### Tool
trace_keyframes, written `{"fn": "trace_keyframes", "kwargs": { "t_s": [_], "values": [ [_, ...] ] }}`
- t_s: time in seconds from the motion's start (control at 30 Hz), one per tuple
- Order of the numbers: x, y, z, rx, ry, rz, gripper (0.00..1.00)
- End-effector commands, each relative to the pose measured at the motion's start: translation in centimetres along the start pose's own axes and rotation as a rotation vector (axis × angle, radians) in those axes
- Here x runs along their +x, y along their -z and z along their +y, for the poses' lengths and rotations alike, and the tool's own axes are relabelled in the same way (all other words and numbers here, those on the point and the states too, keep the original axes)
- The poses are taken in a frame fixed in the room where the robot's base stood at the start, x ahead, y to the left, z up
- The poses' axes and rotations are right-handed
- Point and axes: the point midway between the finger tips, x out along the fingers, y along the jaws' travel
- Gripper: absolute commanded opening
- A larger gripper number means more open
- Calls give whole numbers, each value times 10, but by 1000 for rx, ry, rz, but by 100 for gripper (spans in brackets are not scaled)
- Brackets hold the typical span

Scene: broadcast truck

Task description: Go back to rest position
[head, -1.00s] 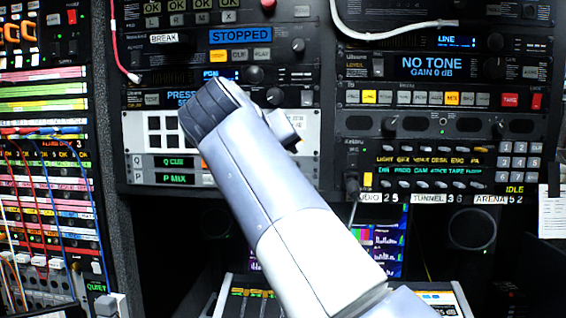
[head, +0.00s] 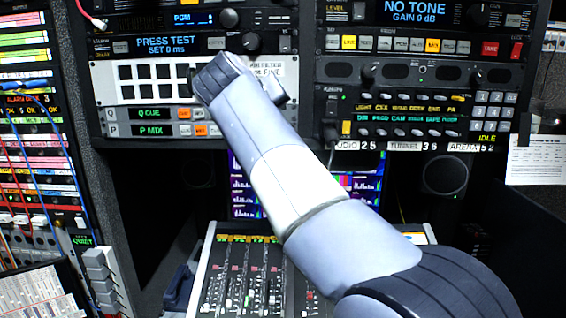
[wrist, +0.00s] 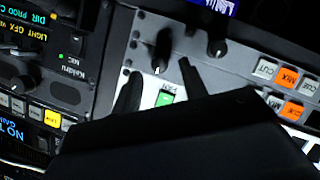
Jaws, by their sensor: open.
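My arm reaches up and to the left across the head view, in front of the rack. Whether the fingertips touch the panel cannot be told. A dark part of my wrist covers the lower middle of the wrist view.
Rack units fill the back, with a PRESS TEST display (head: 167,43) and a NO TONE display (head: 415,10). A fader console (head: 225,285) lies below my arm. A patch bay with cables (head: 30,150) stands at the left, a paper sheet (head: 540,160) hangs at the right.

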Motion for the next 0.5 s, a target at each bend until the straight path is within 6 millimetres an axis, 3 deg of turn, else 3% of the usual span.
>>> {"fn": "trace_keyframes", "kwargs": {
  "t_s": [0.2, 0.5],
  "values": [
    [19, 0, 0, 0, -1, 0, 41],
    [20, 0, 0, -11, -5, 0, 41]
  ]
}}
